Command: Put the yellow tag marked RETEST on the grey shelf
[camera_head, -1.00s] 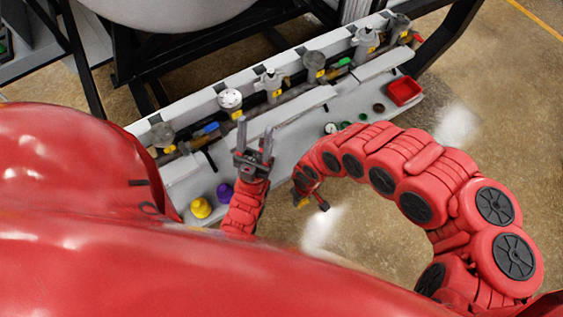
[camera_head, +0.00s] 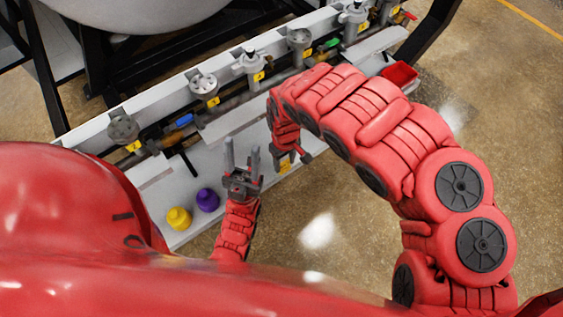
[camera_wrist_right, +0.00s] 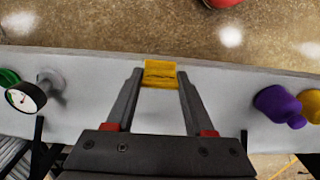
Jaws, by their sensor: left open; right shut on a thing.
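My right gripper (camera_head: 287,163) is shut on a yellow tag (camera_head: 284,167), near the front edge of the grey shelf (camera_head: 160,190) in the head view. The right wrist view shows the yellow tag (camera_wrist_right: 160,73) between the fingertips of the right gripper (camera_wrist_right: 159,80), with the shelf (camera_wrist_right: 228,105) behind and below. The tag's lettering is too small to read. My left gripper (camera_head: 242,155) is open and empty, fingers pointing up in the picture, just left of the right one.
A yellow knob (camera_head: 178,218) and a purple knob (camera_head: 207,199) stand at the shelf's left end. A gauge (camera_wrist_right: 25,97) stands on it in the wrist view. Valves with yellow tags (camera_head: 213,102) line the rail behind. A red tray (camera_head: 400,74) is at the right end.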

